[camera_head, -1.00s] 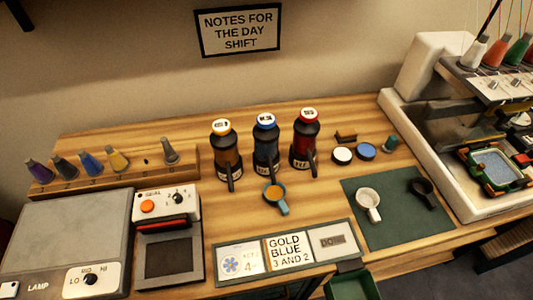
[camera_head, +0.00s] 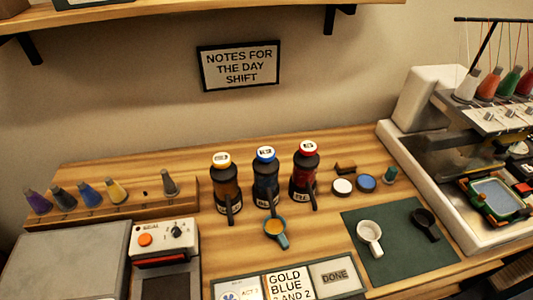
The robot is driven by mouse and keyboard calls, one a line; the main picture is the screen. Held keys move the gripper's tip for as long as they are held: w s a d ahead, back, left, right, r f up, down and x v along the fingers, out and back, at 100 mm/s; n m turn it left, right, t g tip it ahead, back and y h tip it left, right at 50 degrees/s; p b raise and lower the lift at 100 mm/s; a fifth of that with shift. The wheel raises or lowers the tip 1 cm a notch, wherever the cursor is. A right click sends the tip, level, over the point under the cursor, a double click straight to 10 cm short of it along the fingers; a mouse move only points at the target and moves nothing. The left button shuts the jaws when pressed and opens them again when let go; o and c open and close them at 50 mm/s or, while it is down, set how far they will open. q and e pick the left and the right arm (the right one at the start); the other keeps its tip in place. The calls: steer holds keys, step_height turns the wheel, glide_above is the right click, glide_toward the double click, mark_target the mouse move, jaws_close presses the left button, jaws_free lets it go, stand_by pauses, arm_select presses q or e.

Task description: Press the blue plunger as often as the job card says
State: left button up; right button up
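The blue-topped plunger bottle (camera_head: 266,178) stands between the gold-topped bottle (camera_head: 225,184) and the red-topped bottle (camera_head: 304,175) on the wooden table. All three are dark with a spout facing the front. A blue cup (camera_head: 276,233) with orange-gold contents stands just in front of the blue bottle's spout. The job card (camera_head: 289,283) at the front edge reads "GOLD BLUE 3 AND 2"; its lower edge is cut off. Neither of my grippers shows in the view.
A green mat (camera_head: 385,257) at the right holds a white cup (camera_head: 369,236) and a dark cup (camera_head: 425,222). Round lids (camera_head: 365,182) lie behind it. A spool rack (camera_head: 130,195) and a press (camera_head: 165,240) stand left. An embroidery machine (camera_head: 480,130) fills the right side.

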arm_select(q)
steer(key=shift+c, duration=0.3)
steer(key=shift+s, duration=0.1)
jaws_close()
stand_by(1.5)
